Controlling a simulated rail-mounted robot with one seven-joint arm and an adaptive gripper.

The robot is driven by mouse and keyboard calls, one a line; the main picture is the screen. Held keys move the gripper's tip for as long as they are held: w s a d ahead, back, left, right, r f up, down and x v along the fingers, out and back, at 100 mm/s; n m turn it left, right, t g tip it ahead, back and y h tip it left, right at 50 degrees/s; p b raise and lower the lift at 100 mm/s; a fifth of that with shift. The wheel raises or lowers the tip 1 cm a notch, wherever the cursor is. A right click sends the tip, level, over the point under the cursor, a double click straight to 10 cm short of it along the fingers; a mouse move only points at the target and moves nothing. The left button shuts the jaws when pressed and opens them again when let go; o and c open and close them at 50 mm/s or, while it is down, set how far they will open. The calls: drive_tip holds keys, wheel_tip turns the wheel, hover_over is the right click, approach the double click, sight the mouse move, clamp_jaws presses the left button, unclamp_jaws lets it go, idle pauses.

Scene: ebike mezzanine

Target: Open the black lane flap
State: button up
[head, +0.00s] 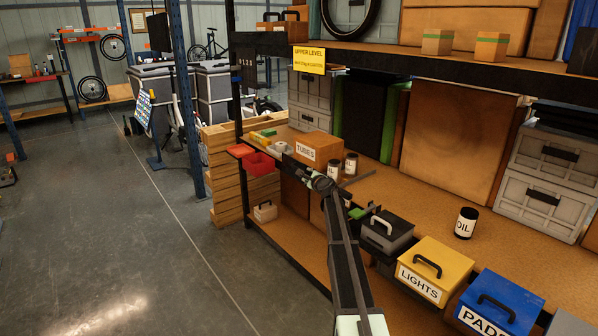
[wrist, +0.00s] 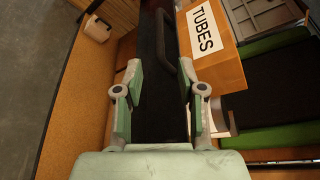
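A black strip or panel (wrist: 156,35), seen in the wrist view, runs between my fingers, and I take it for the black lane flap. A dark curved handle (wrist: 187,57) stands along its right side, close to the right fingertip. My gripper (wrist: 160,77) is open, with one finger on each side of the black panel and nothing clearly held. I cannot tell whether a finger touches the handle. In the head view my gripper (head: 322,184) is at the shelf's front edge below the TUBES box (head: 319,149), and it hides most of the flap there.
A grey box (head: 391,235), yellow LIGHTS box (head: 434,270) and blue PADS box (head: 500,305) line the shelf front at right. Red bins (head: 260,163) are at left. An OIL can (head: 466,222) stands behind. The aisle floor (head: 130,240) is clear.

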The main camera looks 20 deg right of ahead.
drive_tip(key=x, duration=1.2)
drive_tip(key=shift+w+f, duration=0.1)
drive_tip(key=shift+w, duration=0.1)
clamp_jaws()
